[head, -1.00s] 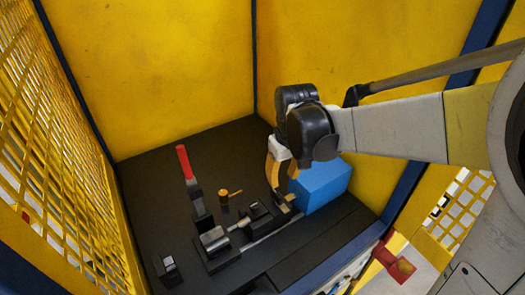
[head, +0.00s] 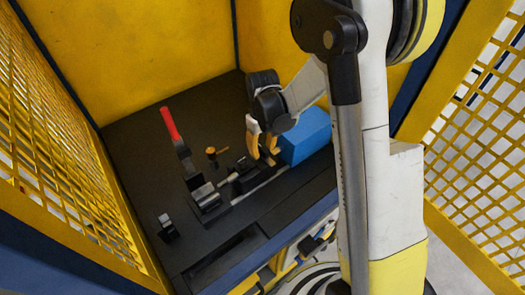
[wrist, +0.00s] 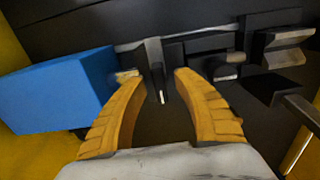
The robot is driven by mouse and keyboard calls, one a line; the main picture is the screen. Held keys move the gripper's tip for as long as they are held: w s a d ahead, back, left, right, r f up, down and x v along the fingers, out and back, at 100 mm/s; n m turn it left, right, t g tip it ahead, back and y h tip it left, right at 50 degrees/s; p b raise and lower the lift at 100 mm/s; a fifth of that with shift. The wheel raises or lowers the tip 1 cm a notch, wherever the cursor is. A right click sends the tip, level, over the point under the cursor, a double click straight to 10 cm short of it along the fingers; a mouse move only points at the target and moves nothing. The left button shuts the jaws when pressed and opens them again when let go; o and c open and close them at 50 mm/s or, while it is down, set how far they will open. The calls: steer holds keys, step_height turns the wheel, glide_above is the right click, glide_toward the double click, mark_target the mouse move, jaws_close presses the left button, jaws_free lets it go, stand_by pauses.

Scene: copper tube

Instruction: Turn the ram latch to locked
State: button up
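A small orange knob with a short side handle (head: 211,151), which may be the ram latch, stands on the dark bench behind the black fixture. The fixture has a front block (head: 206,197) and a rear block (head: 245,172) joined by a metal rod. My gripper (head: 263,157) is at the fixture's right end, just left of a blue box (head: 306,136). In the wrist view its two orange fingers (wrist: 156,76) are apart, with a grey upright plate (wrist: 157,66) beyond and between the tips. I cannot tell whether they touch it.
A red-handled lever (head: 170,124) stands at the left of the fixture. A small dark block (head: 166,228) is at the front left. Yellow walls (head: 120,50) and mesh (head: 60,160) enclose the bench. Bare bench (head: 140,150) lies at the back left.

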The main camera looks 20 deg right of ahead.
steer(key=shift+f, duration=0.45)
jaws_close()
